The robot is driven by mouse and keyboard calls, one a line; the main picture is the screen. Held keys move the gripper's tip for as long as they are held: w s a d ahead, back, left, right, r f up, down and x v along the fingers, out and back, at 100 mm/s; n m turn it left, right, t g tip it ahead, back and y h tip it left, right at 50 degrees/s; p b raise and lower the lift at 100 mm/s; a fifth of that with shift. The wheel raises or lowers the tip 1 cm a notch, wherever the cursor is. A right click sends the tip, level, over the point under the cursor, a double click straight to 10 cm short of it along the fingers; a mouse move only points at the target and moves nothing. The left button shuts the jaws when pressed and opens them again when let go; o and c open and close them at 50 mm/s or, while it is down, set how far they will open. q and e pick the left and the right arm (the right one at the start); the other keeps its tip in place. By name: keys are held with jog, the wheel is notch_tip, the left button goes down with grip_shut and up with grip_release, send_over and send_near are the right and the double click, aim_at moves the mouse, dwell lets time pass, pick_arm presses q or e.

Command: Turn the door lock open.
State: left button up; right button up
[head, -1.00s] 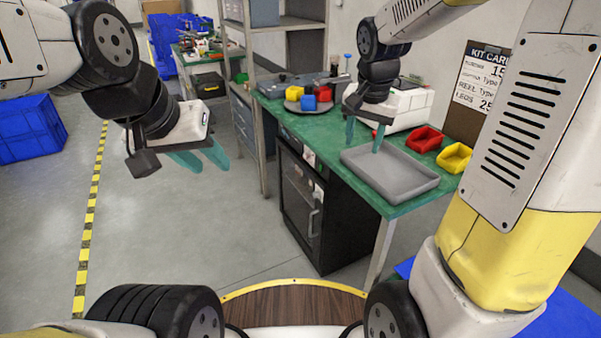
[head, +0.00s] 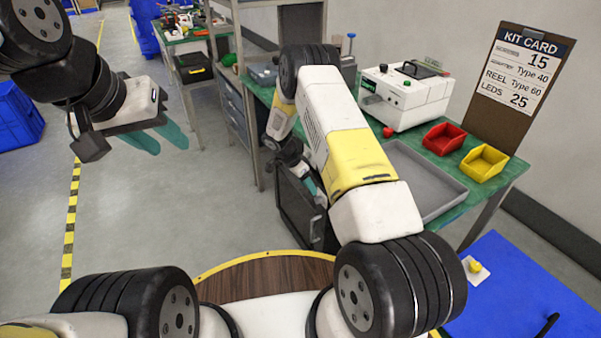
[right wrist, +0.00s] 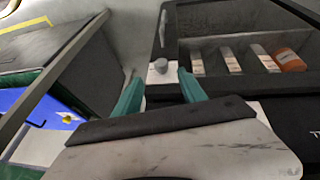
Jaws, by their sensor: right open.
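The black cabinet (head: 293,205) stands under the green bench, mostly hidden behind my right arm in the head view. In the right wrist view its front (right wrist: 185,20) has a window. A small grey round lock knob (right wrist: 158,66) sits on a pale plate beside the window. My right gripper (right wrist: 160,88) is open, its teal fingers spread either side of the knob in the picture. I cannot tell whether they touch it. In the head view the right gripper (head: 309,184) is partly hidden by the arm. My left gripper (head: 158,140) is open and empty over the floor at left.
The green bench holds a grey tray (head: 455,186), red bin (head: 444,138), yellow bin (head: 484,163) and white machine (head: 405,95). A metal shelf post (head: 250,120) stands left of the cabinet. Several items show behind the window (right wrist: 240,58).

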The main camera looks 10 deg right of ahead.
aim_at(316, 200)
jog(key=x, duration=0.8)
jog(key=shift+a+f, duration=0.1)
jog(key=shift+f, duration=0.05)
grip_shut()
